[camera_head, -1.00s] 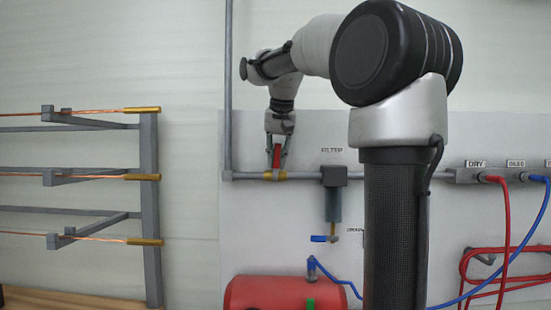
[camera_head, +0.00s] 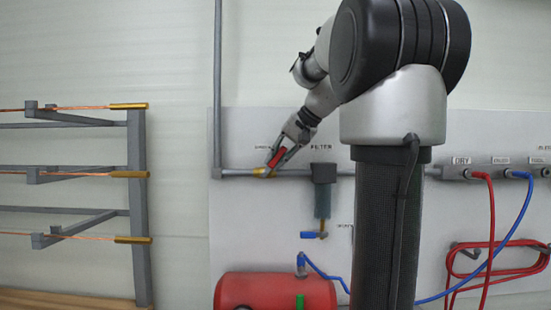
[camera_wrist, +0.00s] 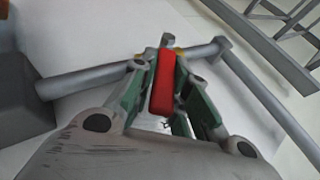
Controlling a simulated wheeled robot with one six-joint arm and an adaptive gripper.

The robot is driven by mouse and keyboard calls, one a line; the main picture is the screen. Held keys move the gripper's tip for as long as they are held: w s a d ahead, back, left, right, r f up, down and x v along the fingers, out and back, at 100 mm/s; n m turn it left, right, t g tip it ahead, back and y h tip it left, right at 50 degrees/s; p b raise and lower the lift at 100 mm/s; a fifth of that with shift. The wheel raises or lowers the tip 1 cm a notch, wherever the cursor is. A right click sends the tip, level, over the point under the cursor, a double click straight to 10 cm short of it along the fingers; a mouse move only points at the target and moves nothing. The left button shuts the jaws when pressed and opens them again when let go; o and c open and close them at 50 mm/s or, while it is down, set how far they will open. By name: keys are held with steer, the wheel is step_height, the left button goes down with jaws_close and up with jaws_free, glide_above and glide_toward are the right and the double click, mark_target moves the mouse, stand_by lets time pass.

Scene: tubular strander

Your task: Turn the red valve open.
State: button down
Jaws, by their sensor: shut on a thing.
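The red valve handle (camera_head: 277,157) sits on a brass valve body (camera_head: 263,172) in the grey horizontal pipe. In the head view the handle is tilted, leaning up and to the right from the pipe. My gripper (camera_head: 278,158) is shut on the handle, coming in from the upper right. In the wrist view the red handle (camera_wrist: 162,82) stands between the green-padded fingers of my gripper (camera_wrist: 160,95). The brass body is mostly hidden there behind the handle and fingers.
The filter (camera_head: 322,190) hangs from the pipe just right of the valve. A vertical pipe (camera_head: 217,80) rises at left. A red tank (camera_head: 275,292) is below. Red and blue hoses (camera_head: 490,225) hang at right. A rack with copper rods (camera_head: 138,200) stands at left.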

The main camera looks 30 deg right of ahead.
stand_by(0.3)
steer(key=c, duration=1.4)
jaws_free()
